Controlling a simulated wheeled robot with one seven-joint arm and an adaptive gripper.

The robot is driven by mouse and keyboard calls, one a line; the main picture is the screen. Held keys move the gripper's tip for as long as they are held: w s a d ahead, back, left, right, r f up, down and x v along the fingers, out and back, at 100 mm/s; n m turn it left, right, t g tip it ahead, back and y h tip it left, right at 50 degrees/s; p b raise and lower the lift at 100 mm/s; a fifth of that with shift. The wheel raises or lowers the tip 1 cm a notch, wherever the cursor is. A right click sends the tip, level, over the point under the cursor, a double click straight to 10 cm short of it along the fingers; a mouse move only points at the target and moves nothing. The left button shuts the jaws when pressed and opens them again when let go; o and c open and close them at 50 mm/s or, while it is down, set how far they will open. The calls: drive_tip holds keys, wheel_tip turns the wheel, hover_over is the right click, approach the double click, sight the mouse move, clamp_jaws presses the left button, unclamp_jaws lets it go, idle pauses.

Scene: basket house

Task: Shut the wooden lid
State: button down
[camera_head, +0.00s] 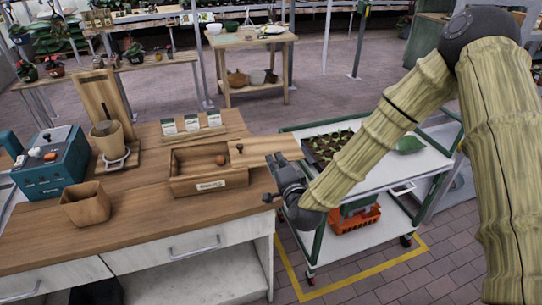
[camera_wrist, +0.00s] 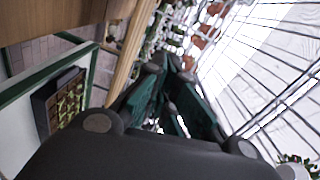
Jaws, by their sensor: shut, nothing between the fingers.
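A wooden box (camera_head: 186,187) with a small label on its front stands on the wooden counter. Its wooden lid (camera_head: 266,146), with a dark knob, sticks out past the box's right side, so much of the inside shows. A small brown round thing (camera_head: 220,160) lies inside. My gripper (camera_head: 274,163) is at the lid's right end, beyond the counter's right edge. Its fingers are shut and empty; I cannot tell whether they touch the lid. In the wrist view my gripper (camera_wrist: 170,75) is beside a long wooden edge (camera_wrist: 132,45), probably the lid's.
A white and green cart (camera_head: 385,172) with a seedling tray (camera_head: 322,147) stands right of the counter. A wooden pot (camera_head: 86,205), a teal device (camera_head: 52,165) and several seed packets (camera_head: 192,123) are on the counter. The counter in front of the box is clear.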

sight(254, 156)
drive_tip(key=p+x, duration=0.1)
drive_tip(key=x, duration=0.3)
drive_tip(key=p+x, duration=0.2)
drive_tip(key=x, duration=0.3)
drive_tip(key=shift+s+a, duration=0.1)
drive_tip(key=shift+a, duration=0.1)
drive_tip(key=a+p, duration=0.2)
drive_tip(key=shift+a+f, duration=0.3)
drive_tip(key=shift+a, duration=0.05)
drive_tip(key=shift+s+a, duration=0.1)
drive_tip(key=shift+a, duration=0.35)
drive_tip(key=shift+a+f, duration=0.15)
drive_tip(key=shift+f, duration=0.05)
